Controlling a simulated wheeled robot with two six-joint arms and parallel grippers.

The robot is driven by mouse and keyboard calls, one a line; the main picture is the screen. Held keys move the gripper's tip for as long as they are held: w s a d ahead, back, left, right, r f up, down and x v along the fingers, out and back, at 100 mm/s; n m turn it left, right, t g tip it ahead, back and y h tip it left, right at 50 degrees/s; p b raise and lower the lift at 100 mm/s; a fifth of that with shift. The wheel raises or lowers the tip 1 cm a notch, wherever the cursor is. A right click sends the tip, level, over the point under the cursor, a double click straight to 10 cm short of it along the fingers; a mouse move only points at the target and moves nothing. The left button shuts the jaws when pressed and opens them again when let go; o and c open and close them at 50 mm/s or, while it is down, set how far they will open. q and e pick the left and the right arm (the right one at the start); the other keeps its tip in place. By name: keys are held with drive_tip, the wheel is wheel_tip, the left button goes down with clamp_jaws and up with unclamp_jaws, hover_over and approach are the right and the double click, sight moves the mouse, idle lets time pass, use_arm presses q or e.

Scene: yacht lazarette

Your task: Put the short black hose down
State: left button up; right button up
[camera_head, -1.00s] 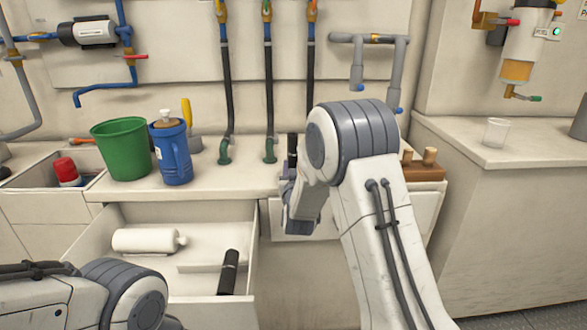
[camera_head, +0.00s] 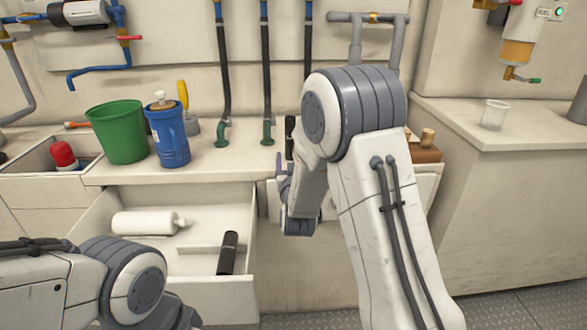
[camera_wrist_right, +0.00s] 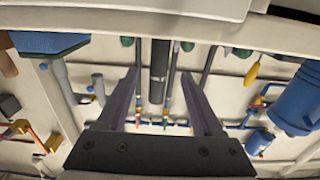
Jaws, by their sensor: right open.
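A short black hose (camera_head: 290,135) stands upright on the counter near its front edge, partly hidden behind my right arm. In the right wrist view, which is upside down, the black hose (camera_wrist_right: 158,72) shows in the gap between my fingers, with clear space on both sides. My right gripper (camera_wrist_right: 162,75) is open and empty. In the head view its wrist is low in front of the counter, with one finger (camera_head: 280,165) showing at the edge. A similar black cylinder (camera_head: 228,253) leans in the open drawer. My left gripper is out of view.
The open drawer (camera_head: 270,300) also holds a white bottle (camera_head: 146,223). A green bucket (camera_head: 118,132) and a blue jug (camera_head: 168,134) stand on the counter left of the hose. Wall hoses (camera_head: 267,80) run down behind it. A wooden block (camera_head: 426,154) lies to the right.

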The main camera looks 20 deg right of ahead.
drive_tip(key=v, duration=0.6)
drive_tip(key=shift+s, duration=0.15)
